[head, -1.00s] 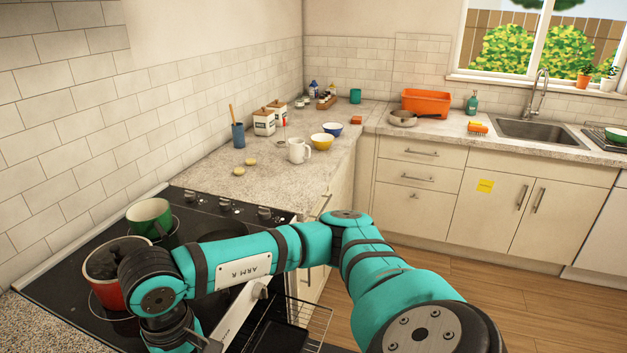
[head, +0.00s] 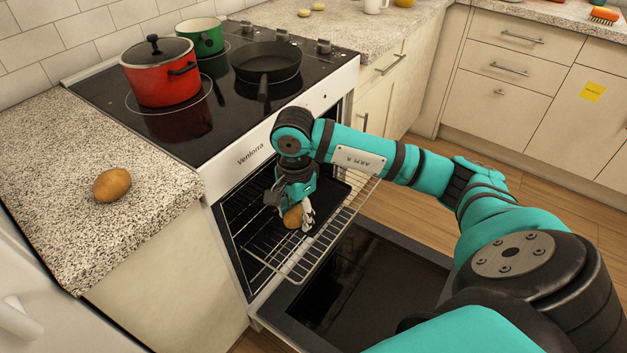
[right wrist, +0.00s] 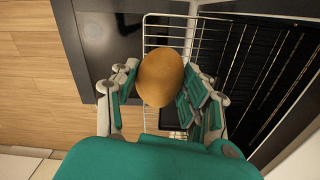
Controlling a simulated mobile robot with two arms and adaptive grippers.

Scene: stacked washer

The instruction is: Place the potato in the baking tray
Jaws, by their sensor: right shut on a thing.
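My right gripper (head: 291,210) is shut on a brown potato (head: 293,217), over the pulled-out rack of the open oven. In the right wrist view the potato (right wrist: 160,78) sits between the two fingers (right wrist: 163,88). The dark baking tray (head: 337,192) lies on the oven rack, partly hidden behind the gripper and arm. I cannot tell whether the held potato touches the tray or rack. A second potato (head: 112,185) lies on the speckled counter at the left. My left gripper is not in view.
The oven rack (head: 285,272) sticks out above the lowered oven door (head: 345,295). On the hob stand a red lidded pot (head: 160,82), a green pot (head: 203,38) and a black pan (head: 267,66). The counter (head: 130,235) around the second potato is clear.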

